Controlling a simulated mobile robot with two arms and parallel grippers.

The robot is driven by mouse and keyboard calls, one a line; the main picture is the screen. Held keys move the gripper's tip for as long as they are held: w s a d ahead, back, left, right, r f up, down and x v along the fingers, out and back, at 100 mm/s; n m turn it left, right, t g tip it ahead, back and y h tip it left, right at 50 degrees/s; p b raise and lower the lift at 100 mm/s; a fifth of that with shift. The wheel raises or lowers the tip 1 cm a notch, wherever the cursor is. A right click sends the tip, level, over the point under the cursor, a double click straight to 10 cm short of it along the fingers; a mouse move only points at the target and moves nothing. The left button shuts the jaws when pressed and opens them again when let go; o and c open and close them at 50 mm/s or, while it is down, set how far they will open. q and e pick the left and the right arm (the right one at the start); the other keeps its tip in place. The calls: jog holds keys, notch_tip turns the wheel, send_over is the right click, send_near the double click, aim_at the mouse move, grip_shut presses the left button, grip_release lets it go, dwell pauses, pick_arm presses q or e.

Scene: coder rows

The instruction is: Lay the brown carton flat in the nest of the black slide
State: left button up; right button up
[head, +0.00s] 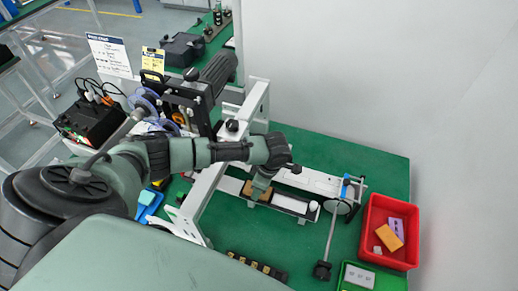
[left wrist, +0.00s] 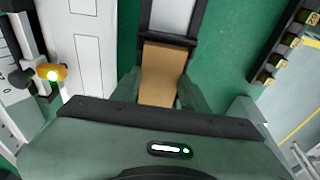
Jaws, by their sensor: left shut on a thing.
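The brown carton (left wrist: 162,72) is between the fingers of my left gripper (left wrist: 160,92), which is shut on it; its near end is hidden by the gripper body. In the head view the carton (head: 250,193) shows just below my left gripper (head: 261,187), on the line of the black slide (head: 270,204). In the left wrist view the carton's far end meets a black crossbar of the slide (left wrist: 168,39), with a white surface beyond it. I cannot tell whether the carton touches the slide's floor. My right gripper is not in view.
A white frame (head: 204,190) stands left of the slide, with a white rail (head: 320,182) behind it. Green bench between is clear.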

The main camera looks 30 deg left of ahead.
pick_arm(q)
jog(key=o, duration=1)
